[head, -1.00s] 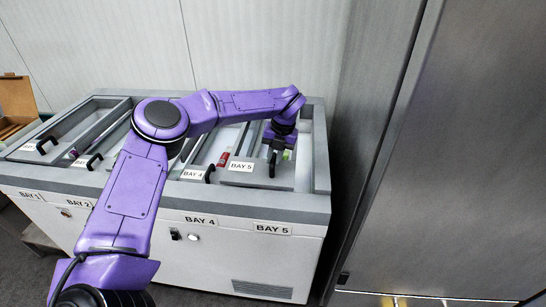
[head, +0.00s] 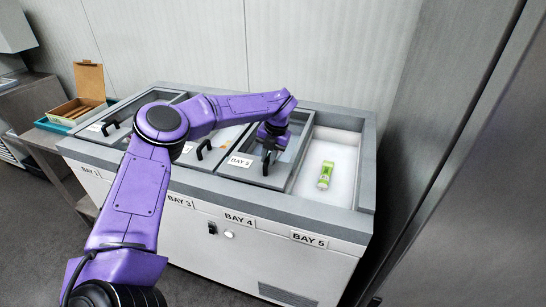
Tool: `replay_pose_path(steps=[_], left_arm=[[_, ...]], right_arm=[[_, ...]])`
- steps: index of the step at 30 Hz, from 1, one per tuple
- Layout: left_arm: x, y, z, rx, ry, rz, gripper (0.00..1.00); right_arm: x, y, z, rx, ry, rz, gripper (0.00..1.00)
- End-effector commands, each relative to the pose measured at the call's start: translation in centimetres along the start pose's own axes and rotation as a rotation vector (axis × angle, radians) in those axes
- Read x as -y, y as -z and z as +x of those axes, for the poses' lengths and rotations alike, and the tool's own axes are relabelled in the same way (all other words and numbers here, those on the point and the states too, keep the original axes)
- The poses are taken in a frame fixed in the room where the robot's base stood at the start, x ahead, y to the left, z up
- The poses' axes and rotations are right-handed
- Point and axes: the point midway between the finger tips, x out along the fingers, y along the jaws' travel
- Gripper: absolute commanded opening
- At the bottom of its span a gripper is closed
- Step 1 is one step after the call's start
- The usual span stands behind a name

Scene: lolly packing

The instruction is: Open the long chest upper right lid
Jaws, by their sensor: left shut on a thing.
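The long grey-white chest (head: 288,213) stands against the wall, with sliding lids on top. The rightmost lid (head: 247,178), labelled BAY 5, lies to the left of the right-end compartment (head: 345,195), over the BAY 4 area. That compartment is uncovered and shows a white floor with a green and white pack (head: 325,175) lying in it. My left gripper (head: 267,157) is shut on the black handle of this lid; the fingers hide part of the handle. My right gripper is not in view.
Other lids with black handles (head: 204,149) lie to the left, partly behind my left arm. A tall grey metal panel (head: 440,200) stands close at right. An open brown box (head: 88,92) sits in a teal tray (head: 53,126) at far left.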

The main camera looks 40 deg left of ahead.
Motion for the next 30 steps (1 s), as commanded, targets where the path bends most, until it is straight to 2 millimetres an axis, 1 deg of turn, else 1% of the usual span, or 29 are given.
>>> replay_pose_path(steps=[5,6,8,16,19,22,27,30], left_arm=[[0.0,-0.1,-0.1,0.004,0.0,-0.001,0.0],[0.0,-0.1,-0.1,0.004,0.0,-0.001,0.25],[0.0,-0.1,-0.1,0.003,0.0,-0.001,0.44],[0.1,0.0,-0.1,0.002,0.0,-0.001,0.44],[0.1,-0.1,-0.8,0.003,0.0,-0.001,0.44],[0.1,-0.1,-2.6,0.006,0.001,-0.002,0.44],[0.1,-0.1,-6.9,0.007,-0.001,-0.001,0.44],[0.1,-0.1,-8.9,0.005,-0.001,-0.002,0.44]], right_arm=[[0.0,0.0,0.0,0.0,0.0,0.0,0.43],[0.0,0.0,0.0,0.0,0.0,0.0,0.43],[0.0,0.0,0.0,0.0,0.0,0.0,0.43],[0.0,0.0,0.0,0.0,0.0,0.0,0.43],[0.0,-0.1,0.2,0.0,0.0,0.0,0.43],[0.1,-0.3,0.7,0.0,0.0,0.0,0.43],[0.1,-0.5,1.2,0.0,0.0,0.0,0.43],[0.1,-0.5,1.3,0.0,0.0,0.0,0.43]])
